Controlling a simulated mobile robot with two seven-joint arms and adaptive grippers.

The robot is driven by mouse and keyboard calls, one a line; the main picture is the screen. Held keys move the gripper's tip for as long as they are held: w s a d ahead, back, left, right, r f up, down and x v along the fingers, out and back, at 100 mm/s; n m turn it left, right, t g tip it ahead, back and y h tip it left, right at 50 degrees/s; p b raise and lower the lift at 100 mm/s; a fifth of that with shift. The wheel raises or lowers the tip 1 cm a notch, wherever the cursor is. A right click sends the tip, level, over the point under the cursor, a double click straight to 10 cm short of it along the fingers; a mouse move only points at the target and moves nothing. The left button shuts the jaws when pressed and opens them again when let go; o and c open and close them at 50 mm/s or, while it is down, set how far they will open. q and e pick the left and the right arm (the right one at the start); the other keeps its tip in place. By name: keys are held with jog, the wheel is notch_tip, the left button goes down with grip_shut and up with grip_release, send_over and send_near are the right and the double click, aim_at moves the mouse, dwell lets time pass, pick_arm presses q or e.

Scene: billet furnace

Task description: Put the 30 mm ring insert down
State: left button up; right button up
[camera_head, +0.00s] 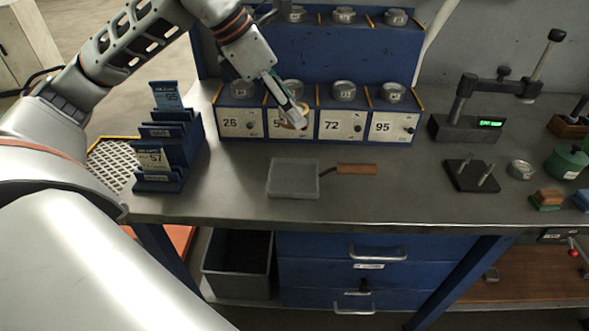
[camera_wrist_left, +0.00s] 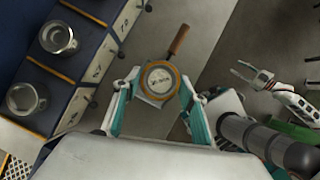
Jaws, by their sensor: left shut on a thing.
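My left gripper (camera_head: 290,112) reaches down from the upper left and is shut on the ring insert (camera_head: 299,119), a round piece with a gold-orange rim. In the left wrist view, the ring insert (camera_wrist_left: 158,79) sits between the two teal-edged fingertips of the left gripper (camera_wrist_left: 155,86), its labelled face towards the camera. It is held in the air, above the bench. The grey square plate with a wooden handle (camera_head: 292,179) lies on the bench below; the ring covers part of it in the wrist view. My right gripper (camera_wrist_left: 252,74) shows only there, with its fingers apart.
Blue numbered bins (camera_head: 342,124) with metal rings on top stand behind. A blue rack of cards (camera_head: 168,150) is at the left. A gauge stand (camera_head: 468,128), a two-pin block (camera_head: 471,175) and a loose ring (camera_head: 521,169) are at the right. The bench between plate and pin block is clear.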

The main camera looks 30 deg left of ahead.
pick_arm(q)
notch_tip(320, 180, down, 11)
jog(key=shift+f+b, duration=0.15)
jog(key=shift+b, duration=0.75)
jog(key=shift+f, duration=0.55)
jog(key=shift+w+f+b, duration=0.1)
jog(key=shift+f+b, duration=0.2)
jog(key=shift+f, duration=1.65)
pick_arm(e)
jog(key=shift+w+d+f, duration=0.35)
jog(key=shift+w+f, duration=0.3)
jog(key=shift+s, duration=0.2)
pick_arm(q)
jog(key=shift+f, duration=0.1)
jog(key=o, duration=1.4)
pick_arm(e)
jog(key=shift+s+f, duration=0.15)
